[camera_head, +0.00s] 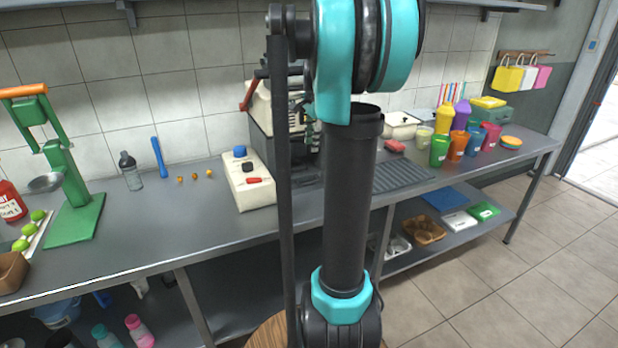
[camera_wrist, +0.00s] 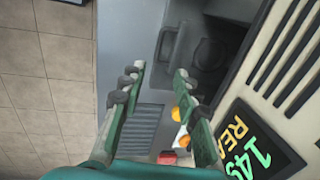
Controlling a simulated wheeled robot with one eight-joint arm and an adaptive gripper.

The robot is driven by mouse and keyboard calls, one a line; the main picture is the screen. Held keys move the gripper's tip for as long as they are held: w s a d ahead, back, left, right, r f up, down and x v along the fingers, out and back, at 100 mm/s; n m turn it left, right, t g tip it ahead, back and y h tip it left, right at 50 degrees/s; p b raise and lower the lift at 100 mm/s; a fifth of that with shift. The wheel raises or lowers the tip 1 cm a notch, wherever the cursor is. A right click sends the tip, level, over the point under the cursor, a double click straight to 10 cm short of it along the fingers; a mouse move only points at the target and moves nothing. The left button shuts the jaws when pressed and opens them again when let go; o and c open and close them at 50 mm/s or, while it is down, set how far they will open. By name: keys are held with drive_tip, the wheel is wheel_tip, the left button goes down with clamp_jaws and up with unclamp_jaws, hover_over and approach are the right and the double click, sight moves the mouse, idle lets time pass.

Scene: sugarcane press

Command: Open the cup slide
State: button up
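The sugarcane press (camera_head: 259,107), a pale and dark grey machine, stands on the counter, largely hidden behind my arm in the head view. A raised grey handle-like bar (camera_wrist: 169,46) beside the recess may belong to the cup slide; I cannot be sure. My gripper (camera_wrist: 160,72) is open, with nothing between its fingers. Its fingertips point toward the bar and appear apart from it.
Tiled floor (camera_head: 480,275) is open at right.

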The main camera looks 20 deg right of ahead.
sight(308, 182)
drive_tip(key=w+f, duration=0.1)
drive_tip(key=f, duration=0.4)
drive_tip(key=w+f, duration=0.1)
drive_tip(key=f, duration=0.9)
drive_tip(key=shift+w+a+f, duration=0.1)
drive_tip(key=shift+w+f, duration=0.3)
clamp_jaws()
